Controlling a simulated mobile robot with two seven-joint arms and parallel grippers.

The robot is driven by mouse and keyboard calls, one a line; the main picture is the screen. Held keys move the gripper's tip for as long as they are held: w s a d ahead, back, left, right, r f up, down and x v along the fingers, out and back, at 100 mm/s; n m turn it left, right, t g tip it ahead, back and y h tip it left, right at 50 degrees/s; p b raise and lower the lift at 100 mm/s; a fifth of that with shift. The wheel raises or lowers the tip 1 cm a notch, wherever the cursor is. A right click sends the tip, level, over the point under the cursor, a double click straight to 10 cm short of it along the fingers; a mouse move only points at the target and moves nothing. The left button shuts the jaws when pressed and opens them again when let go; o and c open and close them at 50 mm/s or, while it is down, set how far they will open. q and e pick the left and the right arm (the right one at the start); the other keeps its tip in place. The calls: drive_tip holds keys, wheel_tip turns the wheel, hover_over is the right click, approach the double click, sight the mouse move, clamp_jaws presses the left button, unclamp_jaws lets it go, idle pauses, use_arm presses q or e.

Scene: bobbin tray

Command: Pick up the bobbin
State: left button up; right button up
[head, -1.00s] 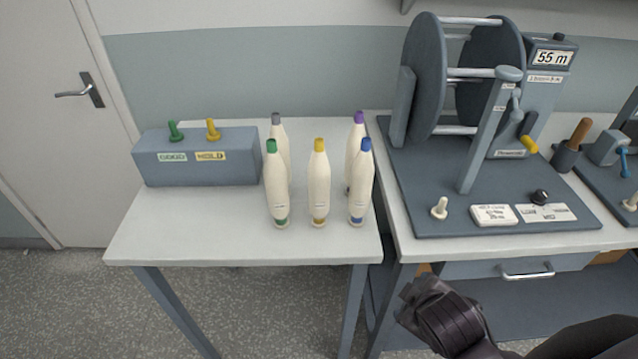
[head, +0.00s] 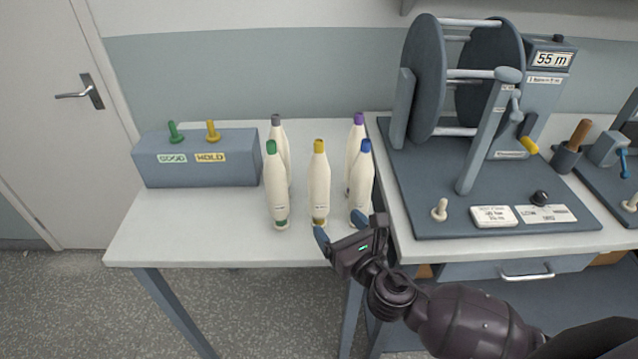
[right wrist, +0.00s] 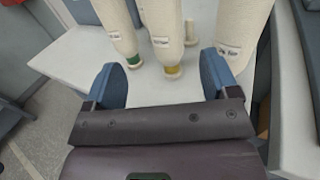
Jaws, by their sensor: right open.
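Several cream bobbins with coloured tips stand upright on the left table (head: 190,235): a green-tipped bobbin (head: 275,185), a yellow-tipped bobbin (head: 319,182), a blue-tipped bobbin (head: 361,180), and behind them a grey-tipped bobbin (head: 280,130) and a purple-tipped bobbin (head: 355,136). My right gripper (head: 348,227) is open and empty at the table's front edge, in front of the yellow and blue ones. In the right wrist view the yellow-banded bobbin (right wrist: 163,30) stands ahead, between the blue fingertips (right wrist: 164,78) and beyond them. The blue-tipped bobbin's base is partly hidden by the gripper. My left gripper is not in view.
A blue-grey box (head: 195,172) marked GOOD and HOLD, with two pegs, stands at the table's back left. A large reel machine (head: 420,190) with a 55 m display fills the right bench. The table's front left is clear.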

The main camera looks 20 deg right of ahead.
sight(324, 199)
drive_tip(key=w, duration=0.3)
drive_tip(key=w+a, duration=0.1)
drive_tip(key=w, duration=0.1)
drive_tip(key=shift+w+a+r+p, duration=0.1)
drive_tip(key=shift+w+r+p, duration=0.1)
drive_tip(key=shift+w, duration=1.1)
drive_tip(key=shift+w+r+p, duration=0.15)
drive_tip(key=shift+w+p, duration=0.05)
drive_tip(key=shift+w, duration=1.1)
drive_tip(key=c, duration=1)
drive_tip(key=shift+c, duration=0.2)
drive_tip(key=shift+r, duration=0.15)
